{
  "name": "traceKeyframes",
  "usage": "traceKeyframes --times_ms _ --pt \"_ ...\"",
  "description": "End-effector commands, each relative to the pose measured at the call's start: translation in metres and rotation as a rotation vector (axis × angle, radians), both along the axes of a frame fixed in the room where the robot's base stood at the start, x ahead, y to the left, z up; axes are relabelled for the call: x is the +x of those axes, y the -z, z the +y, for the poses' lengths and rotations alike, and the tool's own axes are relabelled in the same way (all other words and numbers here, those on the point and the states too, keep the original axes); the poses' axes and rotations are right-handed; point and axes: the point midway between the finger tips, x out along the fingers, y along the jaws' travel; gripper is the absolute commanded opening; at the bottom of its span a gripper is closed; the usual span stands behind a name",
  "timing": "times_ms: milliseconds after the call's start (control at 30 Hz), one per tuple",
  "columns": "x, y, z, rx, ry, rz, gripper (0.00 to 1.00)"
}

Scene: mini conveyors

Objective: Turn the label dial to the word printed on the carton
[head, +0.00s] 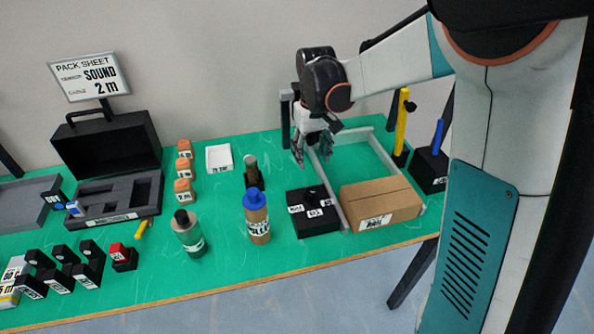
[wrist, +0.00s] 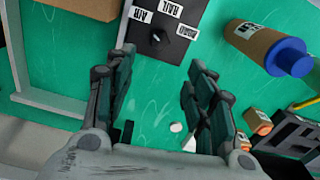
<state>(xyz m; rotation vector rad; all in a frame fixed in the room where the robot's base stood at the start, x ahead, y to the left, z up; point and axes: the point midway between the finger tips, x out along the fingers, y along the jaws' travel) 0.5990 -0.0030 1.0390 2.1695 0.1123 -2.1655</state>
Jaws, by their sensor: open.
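The label dial is a black box (head: 318,222) with a dark knob on top, on the green table left of the carton. In the wrist view the dial box (wrist: 179,52) carries white labels reading AIR, RAIL and what looks like ROAD around its knob (wrist: 156,38). I cannot tell surely where the knob points. The brown carton (head: 385,203) has a white printed label on its front, too blurred to read; its edge shows in the wrist view (wrist: 85,8). My gripper (head: 313,156) is open and empty, above and behind the dial, fingers apart and clear of the knob.
A grey frame (head: 347,205) lies around the carton's left and back. A dark cylinder (head: 251,172) stands behind. Yellow (head: 401,125) and blue (head: 437,137) handles rise at right.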

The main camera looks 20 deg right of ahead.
Motion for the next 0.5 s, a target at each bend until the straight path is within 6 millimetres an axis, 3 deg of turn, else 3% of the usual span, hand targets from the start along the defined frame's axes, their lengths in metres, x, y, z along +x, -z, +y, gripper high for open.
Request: traceKeyframes --times_ms 167,500 --pt "0.001 0.014 0.000 0.000 0.000 0.005 0.50" --pt "0.001 0.079 0.000 0.000 0.000 0.003 0.50"
